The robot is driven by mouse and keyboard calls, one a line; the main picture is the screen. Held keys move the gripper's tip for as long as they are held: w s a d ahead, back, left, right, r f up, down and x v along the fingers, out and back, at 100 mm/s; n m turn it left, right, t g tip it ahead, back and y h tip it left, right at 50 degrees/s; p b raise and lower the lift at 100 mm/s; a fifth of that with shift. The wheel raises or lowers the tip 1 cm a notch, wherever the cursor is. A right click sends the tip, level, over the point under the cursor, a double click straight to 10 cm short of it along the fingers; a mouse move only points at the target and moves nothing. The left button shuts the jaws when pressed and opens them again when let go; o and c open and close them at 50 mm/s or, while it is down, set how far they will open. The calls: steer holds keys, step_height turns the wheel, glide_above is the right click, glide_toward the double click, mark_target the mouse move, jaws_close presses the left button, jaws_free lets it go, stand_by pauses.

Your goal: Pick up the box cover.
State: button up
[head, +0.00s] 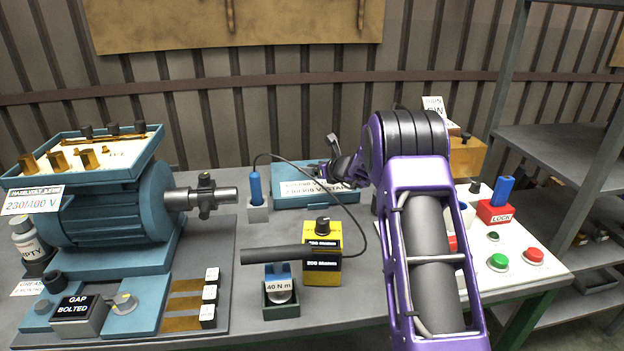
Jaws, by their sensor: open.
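A flat teal piece (345,197) with a white label lies at the back middle of the bench; it looks like the box cover. The label text is partly readable and seems to say 230/400 V. My gripper (326,170) is open, at the far end of my purple arm, over or just above the back right part of this cover. The fingertips are small and dark here, so I cannot tell whether they touch it. My wrist and arm hide the cover's right end.
A teal motor (110,210) with an open terminal box (85,155) stands at left. A blue-handled tool (256,187) in a holder, a yellow meter (322,258) with a looping cable, and a torque tool (280,285) stand mid-bench. A white button panel (515,245) is at right.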

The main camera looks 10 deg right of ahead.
jaws_close()
stand_by(0.3)
steer(key=shift+r, duration=0.15)
